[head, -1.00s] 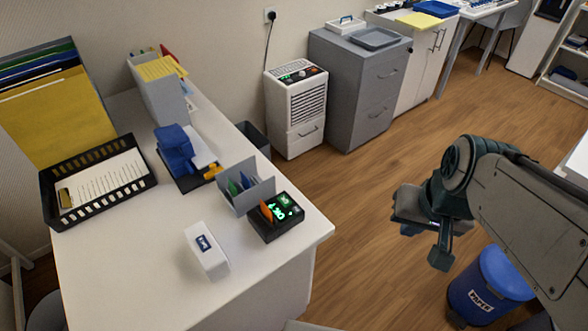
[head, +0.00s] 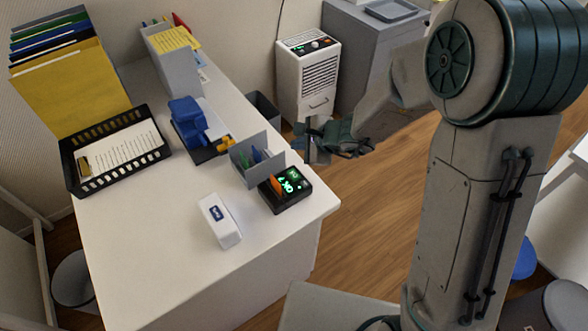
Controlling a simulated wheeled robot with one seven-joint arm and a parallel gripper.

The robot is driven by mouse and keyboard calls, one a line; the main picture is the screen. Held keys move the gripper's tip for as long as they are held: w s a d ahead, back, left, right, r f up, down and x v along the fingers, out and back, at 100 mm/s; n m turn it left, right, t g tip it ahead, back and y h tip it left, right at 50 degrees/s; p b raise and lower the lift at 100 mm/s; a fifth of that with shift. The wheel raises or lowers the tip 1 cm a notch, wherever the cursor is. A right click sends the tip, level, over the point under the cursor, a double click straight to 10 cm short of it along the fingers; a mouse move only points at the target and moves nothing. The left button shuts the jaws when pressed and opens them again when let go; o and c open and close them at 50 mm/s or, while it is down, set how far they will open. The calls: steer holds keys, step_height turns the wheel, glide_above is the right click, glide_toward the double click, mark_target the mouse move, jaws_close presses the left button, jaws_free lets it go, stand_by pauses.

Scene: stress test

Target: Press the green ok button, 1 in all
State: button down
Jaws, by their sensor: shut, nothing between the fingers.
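A small black device (head: 289,202) with glowing green markings sits at the desk's right front corner. A green patch (head: 292,173) shows near its far right corner, and larger green figures are beside it. The marks are too small to tell which is the ok button. An upright orange piece (head: 275,185) covers part of the device's left side. My gripper (head: 311,147) is shut and empty, above and beyond the device in the picture, by the desk's right edge. It appears apart from the device; its height above the desk is hard to judge.
A grey organizer (head: 246,169) stands just left of the device. A white box (head: 220,222) lies in front of it on the desk (head: 150,240). A white appliance (head: 291,88) with a lit panel stands behind my gripper.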

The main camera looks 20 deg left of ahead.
steer(key=shift+w+a+f+m, duration=0.2)
steer(key=shift+f+m, duration=0.15)
steer(key=shift+f, duration=0.15)
steer(key=shift+w+a+f+m, duration=0.1)
steer(key=shift+a+f+m, duration=0.05)
steer(key=shift+f+m, duration=0.25)
steer(key=shift+f, duration=0.2)
steer(key=b, duration=0.5)
glide_above(297, 176)
step_height(297, 176, down, 7)
steer(key=shift+r, duration=0.1)
steer(key=shift+f+b, duration=0.85)
steer(key=shift+b, duration=0.3)
steer(key=shift+f, duration=0.1)
stand_by(0.3)
steer(key=shift+f+b, duration=0.3)
steer(key=shift+b, duration=0.45)
